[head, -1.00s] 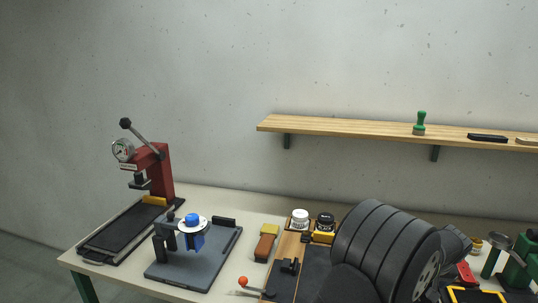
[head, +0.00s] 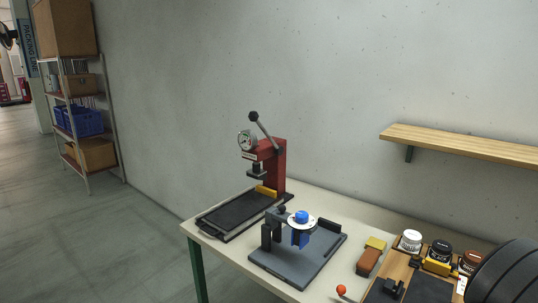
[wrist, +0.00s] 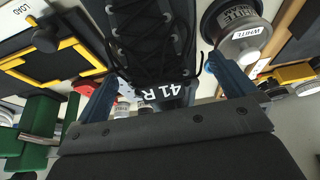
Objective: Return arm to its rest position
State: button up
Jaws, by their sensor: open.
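My gripper (wrist: 165,92) shows in the wrist view as two blue fingers spread wide apart, with nothing clamped between them. A black laced shoe (wrist: 150,40) marked "41 R" lies beyond the fingers, in the gap between them; I cannot tell its exact distance. In the head view my dark arm link (head: 507,275) fills the lower right corner, and the gripper itself is out of that picture.
A red lever press (head: 268,160) and a grey fixture plate (head: 300,262) with a blue knob stand on the bench. Several jars, including a white one (head: 410,240), and a brush (head: 370,258) are near my arm. A wooden shelf (head: 460,145) hangs on the wall; the floor at left is clear.

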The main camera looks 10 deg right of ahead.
notch_tip(320, 180, down, 3)
jog(key=shift+r, duration=0.1)
jog(key=v, duration=1.2)
jog(key=x, duration=1.2)
jog(key=shift+a, duration=0.1)
jog(key=shift+r, duration=0.1)
notch_tip(320, 180, up, 4)
jog(key=shift+f, duration=0.15)
jog(key=s+a+r, duration=0.3)
jog(key=s+r, duration=0.4)
jog(key=s, duration=0.4)
jog(key=w+a+f, duration=0.1)
jog(key=w+a, duration=0.3)
jog(key=w, duration=0.7)
jog(key=w+a, duration=0.5)
jog(key=w, duration=0.6)
jog(key=w+a+f, duration=0.1)
jog(key=w+a, duration=0.4)
jog(key=w, duration=0.6)
jog(key=shift+w+a+f, duration=0.15)
jog(key=shift+w+f, duration=0.2)
jog(key=shift+w, duration=0.05)
